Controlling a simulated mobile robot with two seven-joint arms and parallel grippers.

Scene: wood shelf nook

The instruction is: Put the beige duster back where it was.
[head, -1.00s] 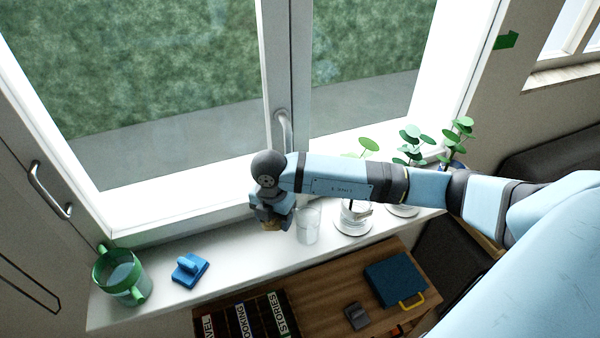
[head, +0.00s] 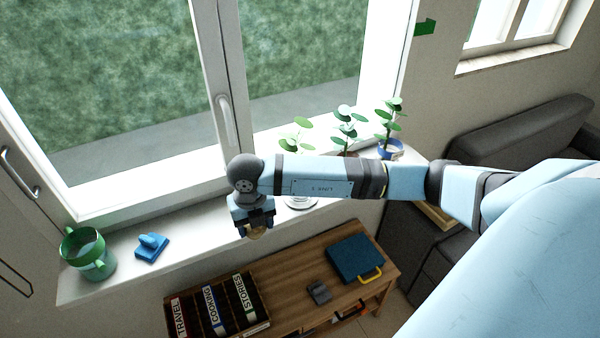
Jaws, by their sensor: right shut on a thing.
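My right gripper (head: 254,226) reaches in from the right and points down near the front edge of the white windowsill (head: 205,247). It is shut on a small beige thing, seemingly the beige duster (head: 257,233). Only a small part of it shows below the jaws; the rest is hidden by the gripper. I cannot tell whether it touches the sill. A blue block-like thing with a raised grip (head: 151,248) lies on the sill to the left of the gripper. My left gripper is out of view.
Potted plants (head: 389,148) stand at the right, partly behind my arm. Below is a wooden shelf (head: 285,283) with several books (head: 215,309), a blue case (head: 355,257) and a grey object (head: 319,291).

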